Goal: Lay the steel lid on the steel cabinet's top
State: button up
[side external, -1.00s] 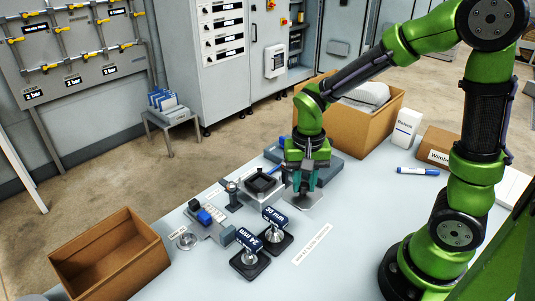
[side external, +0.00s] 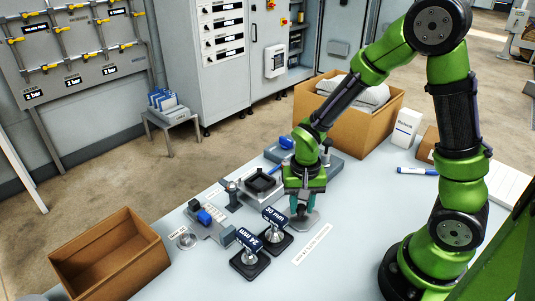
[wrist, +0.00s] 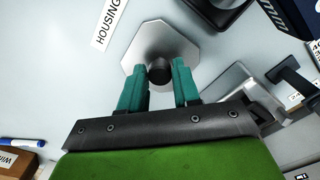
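The steel lid (side external: 308,222) is a flat octagonal plate lying on the table. In the wrist view the lid (wrist: 184,42) shows a round black knob (wrist: 160,71) at its middle. My gripper (side external: 303,208) is low over the lid, pointing down. In the wrist view my gripper (wrist: 160,72) has its two teal fingers either side of the knob, with a narrow gap; firm contact does not show. The likely steel cabinet (side external: 246,197) is a low grey box with a black square recess on top, just left of my gripper.
Two black-based stands marked 24 mm (side external: 249,262) and 30 mm (side external: 276,240) are close to the lid's left. A printed label strip (side external: 312,244) lies in front of it. An open cardboard box (side external: 110,260) is at left; a filled carton (side external: 375,120) stands behind.

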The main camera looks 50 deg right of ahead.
aim_at(301, 207)
jog(key=o, duration=0.3)
jog(key=shift+s+a+r+n+t+y, duration=0.4)
jog(key=shift+s+r+n+t, duration=0.65)
jog(key=shift+r, duration=2.7)
jog(key=shift+s+a+r+n+t+y, duration=0.45)
jog(key=shift+s+r+t, duration=0.9)
jog(key=shift+r, duration=2.4)
jog(key=shift+s+a+r+n+t+y, duration=0.25)
jog(key=shift+s+r+n+t, duration=0.85)
jog(key=shift+r, duration=2.65)
jog(key=shift+s, duration=0.1)
